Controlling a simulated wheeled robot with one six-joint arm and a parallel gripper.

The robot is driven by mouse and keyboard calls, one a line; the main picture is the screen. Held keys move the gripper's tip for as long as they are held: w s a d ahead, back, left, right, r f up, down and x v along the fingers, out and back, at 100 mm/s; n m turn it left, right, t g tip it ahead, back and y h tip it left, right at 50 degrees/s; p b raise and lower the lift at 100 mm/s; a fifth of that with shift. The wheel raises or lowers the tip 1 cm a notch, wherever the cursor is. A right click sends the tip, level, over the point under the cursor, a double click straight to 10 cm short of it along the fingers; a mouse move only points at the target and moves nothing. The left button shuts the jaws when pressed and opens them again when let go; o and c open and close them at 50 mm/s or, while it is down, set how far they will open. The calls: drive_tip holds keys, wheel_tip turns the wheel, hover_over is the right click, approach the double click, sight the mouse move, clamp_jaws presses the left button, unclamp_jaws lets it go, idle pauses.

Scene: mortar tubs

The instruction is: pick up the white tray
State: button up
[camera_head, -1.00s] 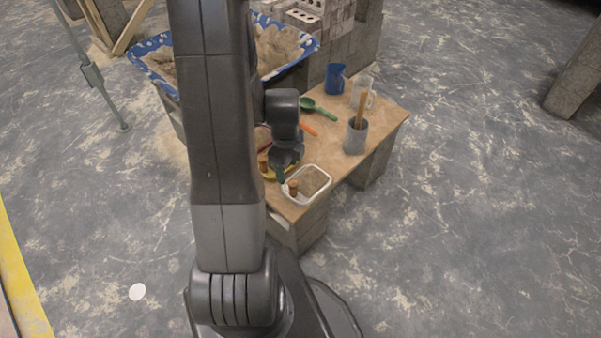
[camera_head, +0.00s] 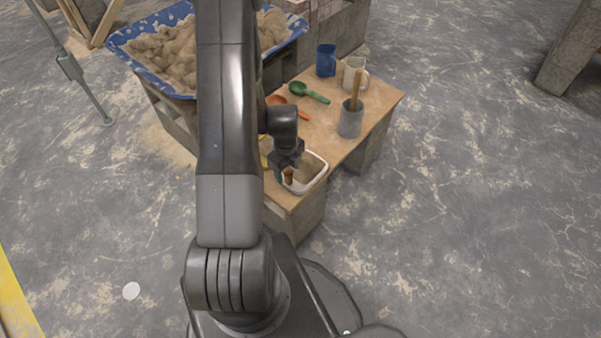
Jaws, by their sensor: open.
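The white tray (camera_head: 320,178) sits near the front corner of the wooden board, a shallow rectangular tub with a pale rim. An upright brown handle (camera_head: 288,175) shows at its left part; I cannot tell what it belongs to. My gripper (camera_head: 287,163) points down over the tray's left side. It is open, and covers part of the tray's left and far rim. Whether its fingers touch the rim cannot be told.
Behind stand a blue mug (camera_head: 326,61), a clear jug (camera_head: 351,73) and a grey pot (camera_head: 350,122) with a wooden handle.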

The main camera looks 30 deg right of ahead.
sight(289, 177)
drive_tip(key=f, duration=0.3)
drive_tip(key=f+b, duration=0.1)
drive_tip(key=f, duration=0.1)
drive_tip(key=shift+w+d, duration=0.2)
drive_tip(key=shift+d, duration=0.05)
drive_tip(key=shift+c, duration=0.5)
drive_tip(key=shift+r, duration=0.1)
clamp_jaws()
